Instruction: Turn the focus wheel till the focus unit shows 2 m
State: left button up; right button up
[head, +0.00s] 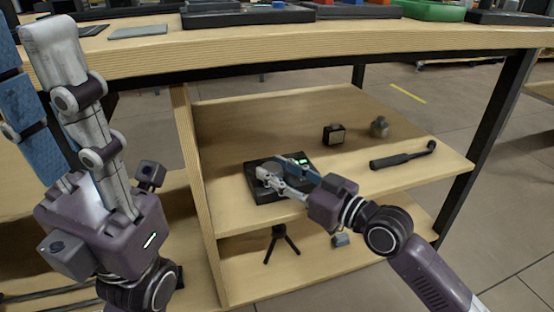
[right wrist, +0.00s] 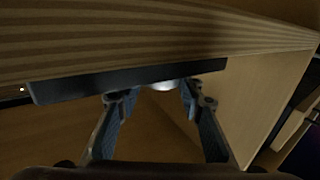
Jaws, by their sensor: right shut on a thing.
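The focus unit (head: 250,181) is a flat black box on the middle shelf, with a small lit green display (head: 300,162) too small to read. My right gripper (head: 268,177) is over its top, shut on the focus wheel, which the fingers mostly hide in the head view. In the right wrist view the unit (right wrist: 60,88) is a dark slab. The pale, shiny wheel (right wrist: 164,86) shows between the two fingertips (right wrist: 155,97). My left gripper (head: 45,60) is raised at the left, close to the camera, its fingers apart and empty, partly cut off.
A small tripod (head: 281,243) stands on the lower shelf. The tabletop edge (head: 300,43) overhangs above; a wooden upright (head: 190,170) stands left of the unit.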

dwell(0.3)
jog(key=o, duration=1.2)
jog(key=shift+c, duration=0.2)
jog(key=shift+d, duration=0.1)
jog(key=v, duration=1.2)
